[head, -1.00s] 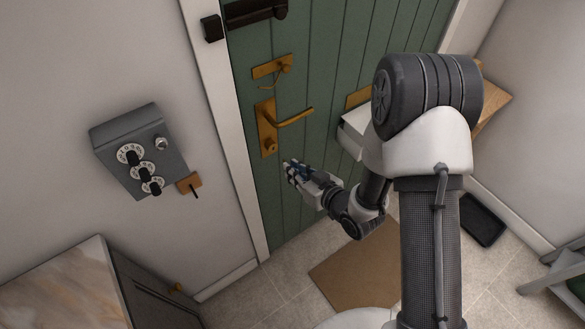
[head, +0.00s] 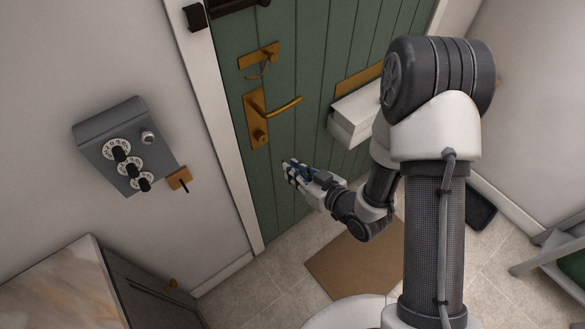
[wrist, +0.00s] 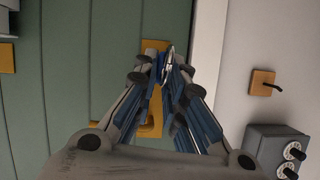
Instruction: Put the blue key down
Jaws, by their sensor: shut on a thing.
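My gripper (head: 288,168) is in front of the green door (head: 296,105), below the brass lever handle (head: 285,107) in the head view. In the wrist view, my gripper (wrist: 166,62) is shut on the blue key (wrist: 168,66), a small thing with a metallic part showing between the fingertips. The fingers hide most of the key, and their own blue strips make its outline hard to tell. The brass handle plate (wrist: 152,128) shows behind the fingers there. The key appears held in the air, clear of any surface.
A grey box with dials (head: 122,150) is on the wall at left, with a small wooden block (head: 179,178) beside it. A marble-topped cabinet (head: 55,285) stands lower left. A white box (head: 352,118) is on the door. A brown mat (head: 345,265) lies on the floor.

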